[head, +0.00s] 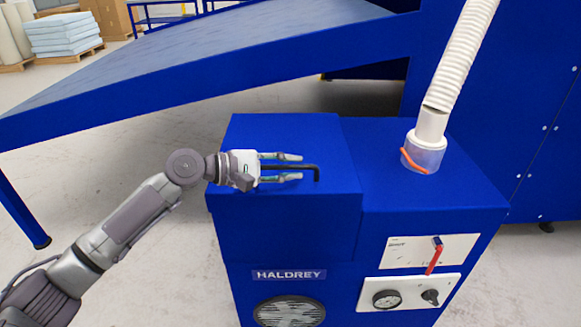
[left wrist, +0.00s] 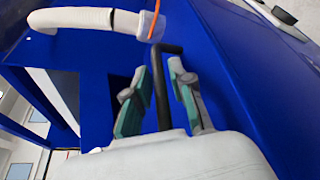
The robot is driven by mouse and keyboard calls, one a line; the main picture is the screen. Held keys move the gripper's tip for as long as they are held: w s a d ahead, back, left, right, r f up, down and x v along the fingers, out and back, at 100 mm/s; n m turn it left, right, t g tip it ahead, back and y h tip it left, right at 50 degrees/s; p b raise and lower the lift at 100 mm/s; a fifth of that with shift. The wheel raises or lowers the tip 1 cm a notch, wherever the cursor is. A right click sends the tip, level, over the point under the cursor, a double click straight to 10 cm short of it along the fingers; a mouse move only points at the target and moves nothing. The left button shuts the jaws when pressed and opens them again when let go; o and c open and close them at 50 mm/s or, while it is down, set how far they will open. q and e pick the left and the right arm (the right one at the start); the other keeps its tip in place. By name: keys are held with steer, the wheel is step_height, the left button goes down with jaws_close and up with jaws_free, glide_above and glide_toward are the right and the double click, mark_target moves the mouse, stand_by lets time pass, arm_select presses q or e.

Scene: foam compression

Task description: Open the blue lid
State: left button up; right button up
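The blue lid (head: 285,130) is the raised left part of the top of the blue machine, and it looks shut. A black bar handle (head: 316,174) lies over the lid. My left gripper (head: 301,167) is over the lid, with its fingers pointing right along the handle. In the left wrist view the handle (left wrist: 163,100) runs between the two fingers of my left gripper (left wrist: 165,68), with gaps visible at the fingertips. The fingers are apart and do not seem to press on the handle. My right gripper is in neither view.
A white ribbed hose (head: 460,55) enters a clear collar (head: 424,152) on the machine's right top. A front panel has a gauge (head: 387,299), a knob (head: 430,297) and a red lever (head: 435,259). A blue sloping conveyor (head: 230,62) stands behind. Floor at left is clear.

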arm_select(q)
steer(key=shift+d, duration=0.2)
steer(key=shift+c, duration=0.2)
jaws_close()
